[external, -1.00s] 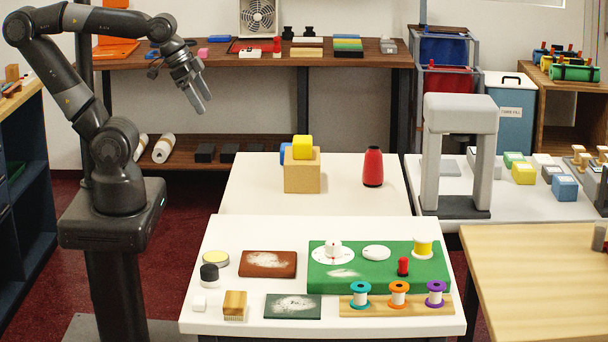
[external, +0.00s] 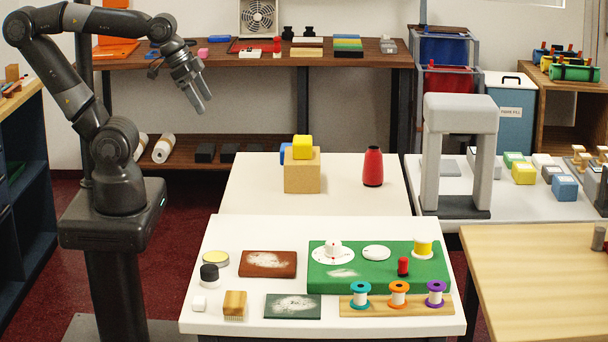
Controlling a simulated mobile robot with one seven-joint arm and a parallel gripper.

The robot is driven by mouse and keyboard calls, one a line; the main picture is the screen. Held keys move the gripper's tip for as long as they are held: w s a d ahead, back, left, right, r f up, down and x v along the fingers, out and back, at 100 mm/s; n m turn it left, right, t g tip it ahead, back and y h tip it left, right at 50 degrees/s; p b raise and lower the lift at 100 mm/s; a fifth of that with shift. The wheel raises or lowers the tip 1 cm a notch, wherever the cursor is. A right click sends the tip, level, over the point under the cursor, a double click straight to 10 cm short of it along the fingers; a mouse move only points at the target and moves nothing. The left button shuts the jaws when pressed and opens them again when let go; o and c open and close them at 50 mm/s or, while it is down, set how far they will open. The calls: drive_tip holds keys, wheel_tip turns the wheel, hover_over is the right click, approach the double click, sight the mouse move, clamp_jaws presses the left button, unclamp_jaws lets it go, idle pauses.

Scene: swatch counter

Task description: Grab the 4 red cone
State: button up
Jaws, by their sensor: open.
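My gripper (external: 201,101) hangs in the air at the upper left, in front of the wooden wall shelf. Its two fingers point down and to the right and look apart, with nothing between them. It is well to the left of the red cone and higher than it.
A cardboard-coloured box (external: 302,172) with a yellow cube (external: 303,147) on top stands left of the cone. A grey arch (external: 459,150) stands to its right. The front white table (external: 225,240) holds a green board (external: 330,279), several spools and small pads.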

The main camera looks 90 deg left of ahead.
drive_tip(key=c, duration=0.4)
drive_tip(key=shift+c, duration=0.2)
drive_tip(key=n+g+y, duration=0.1)
drive_tip(key=n+y, duration=0.1)
drive_tip(key=n, duration=0.2)
hover_over(376, 162)
drive_tip(key=s, duration=0.4)
wheel_tip(376, 162, down, 15)
drive_tip(key=shift+a+x, duration=0.15)
drive_tip(key=shift+x, duration=2.75)
drive_tip(key=shift+a+x, duration=0.15)
drive_tip(key=shift+x, duration=2.7)
